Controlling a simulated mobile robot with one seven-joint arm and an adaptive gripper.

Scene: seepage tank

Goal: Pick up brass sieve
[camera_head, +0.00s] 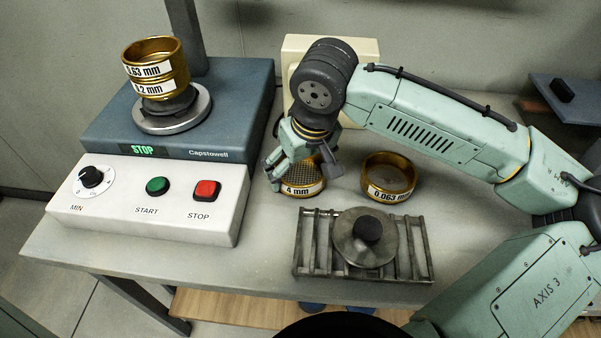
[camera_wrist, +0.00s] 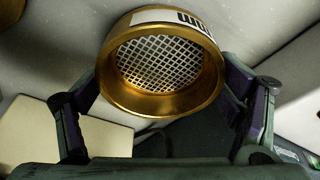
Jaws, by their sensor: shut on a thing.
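The brass sieve labelled 4 mm (camera_head: 302,188) is on the table under my gripper (camera_head: 297,165) in the head view. In the wrist view this sieve (camera_wrist: 180,98) shows its coarse mesh and part of its white label, between the two fingers of my gripper (camera_wrist: 165,95). My gripper is shut on the sieve's sides. I cannot tell whether it is lifted off the table. A second brass sieve labelled 0.063 mm (camera_head: 389,180) sits to the right. Stacked brass sieves (camera_head: 153,70) labelled 0.63 mm and 0.2 mm stand on the shaker at the left.
The blue-grey shaker (camera_head: 225,110) has a white control box (camera_head: 130,205) with a dial, a green START button and a red STOP button. A metal rack (camera_head: 310,245) with a round knobbed lid (camera_head: 350,250) lies in front. A cream block (camera_head: 365,50) stands behind my wrist.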

